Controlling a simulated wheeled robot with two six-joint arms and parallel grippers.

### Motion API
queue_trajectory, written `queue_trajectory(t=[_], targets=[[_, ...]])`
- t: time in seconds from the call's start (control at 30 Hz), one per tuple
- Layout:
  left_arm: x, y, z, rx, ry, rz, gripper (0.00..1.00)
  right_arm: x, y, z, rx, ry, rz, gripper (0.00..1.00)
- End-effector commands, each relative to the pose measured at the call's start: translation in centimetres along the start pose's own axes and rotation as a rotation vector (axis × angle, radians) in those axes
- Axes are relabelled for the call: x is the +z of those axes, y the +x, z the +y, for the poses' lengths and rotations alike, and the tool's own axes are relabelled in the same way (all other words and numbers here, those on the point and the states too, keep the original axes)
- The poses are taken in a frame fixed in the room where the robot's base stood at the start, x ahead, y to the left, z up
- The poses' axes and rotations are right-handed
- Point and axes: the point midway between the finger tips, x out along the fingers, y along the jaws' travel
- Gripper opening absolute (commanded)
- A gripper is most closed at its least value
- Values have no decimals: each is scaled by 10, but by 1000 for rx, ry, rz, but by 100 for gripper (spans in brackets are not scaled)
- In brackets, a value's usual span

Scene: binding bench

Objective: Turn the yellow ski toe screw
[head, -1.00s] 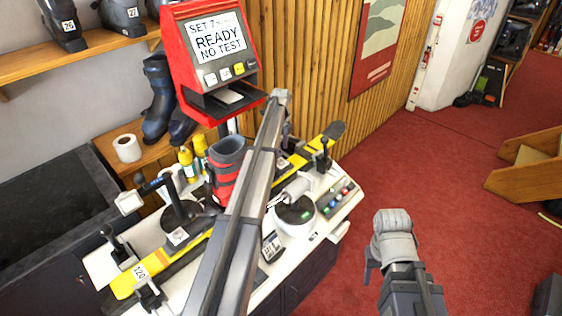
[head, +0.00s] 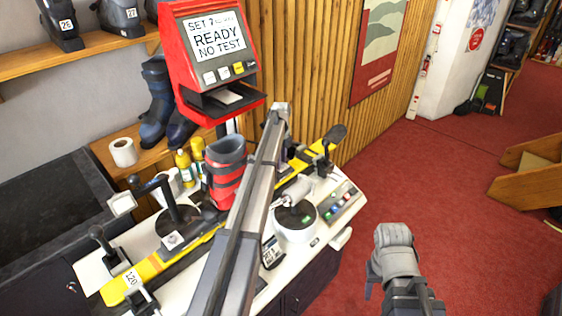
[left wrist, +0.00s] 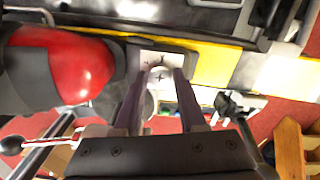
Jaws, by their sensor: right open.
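The yellow ski (head: 158,264) lies across the white bench. A red and black boot (head: 226,172) stands on it; its red toe (left wrist: 75,70) fills the left of the left wrist view. In that view a pale round screw head with a cross slot (left wrist: 160,82) sits in front of the toe. The fingertips of my left gripper (left wrist: 162,73) are on both sides of it, with no clear gap showing. In the head view my left arm hides this gripper and the screw. My right gripper (head: 372,282) is off the bench over the red floor, its fingers barely visible.
A red display unit (head: 216,45) reading "READY NO TEST" stands behind the bench. A white round device (head: 295,228) and a button panel (head: 341,200) are right of my left arm. A black crank (head: 166,195) and clamps are at left.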

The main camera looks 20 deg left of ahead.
Motion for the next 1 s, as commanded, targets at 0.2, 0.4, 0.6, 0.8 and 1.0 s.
queue_trajectory(t=[0.2, 0.4, 0.6, 0.8, 1.0], targets=[[0, 0, 0, 0, 0, 0, 15, 0, 0, 0, 0, 0, 0, 50], [0, 0, 0, 0, 0, 0, 0, 0, 0, 0, 0, 0, 0, 50], [0, 0, 0, 0, -2, 0, 0, 0, 0, 0, 0, 0, 0, 50], [0, 0, 0, -1, -41, 0, 0, 0, 0, 0, 0, 0, 0, 50], [0, 0, 0, -1, -161, -1, 0, 0, 0, 0, 0, 0, 0, 50]])
